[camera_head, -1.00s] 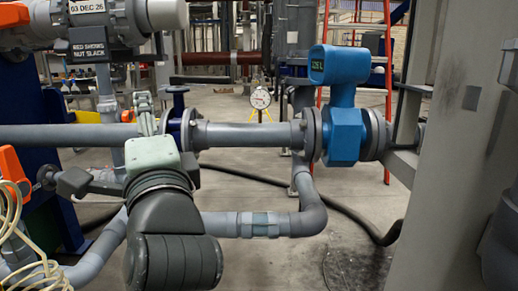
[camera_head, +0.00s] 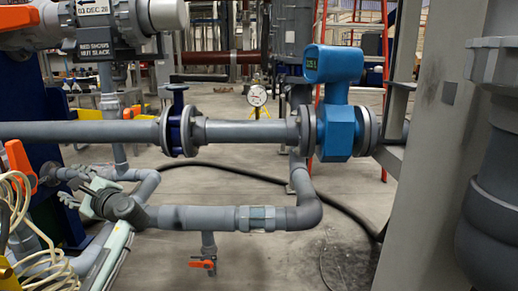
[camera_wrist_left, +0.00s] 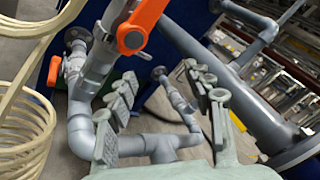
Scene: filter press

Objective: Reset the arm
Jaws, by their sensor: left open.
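My left gripper (camera_head: 73,195) is low at the left in the head view, small and partly lost against the grey pipes. In the left wrist view its grey-green padded fingers (camera_wrist_left: 165,103) stand wide apart with nothing between them. Behind them, grey pipe elbows and a tee (camera_wrist_left: 165,147) show through the gap. An orange valve handle (camera_wrist_left: 138,27) is just above the fingers in that view. My right gripper is not in view.
A grey horizontal pipe (camera_head: 75,132) leads to a blue flow meter (camera_head: 338,130). A lower pipe (camera_head: 190,218) carries a small orange-handled valve (camera_head: 203,264). Coiled cream hose (camera_head: 15,215) hangs at the left. A grey post (camera_head: 430,150) stands right. Bare floor lies between.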

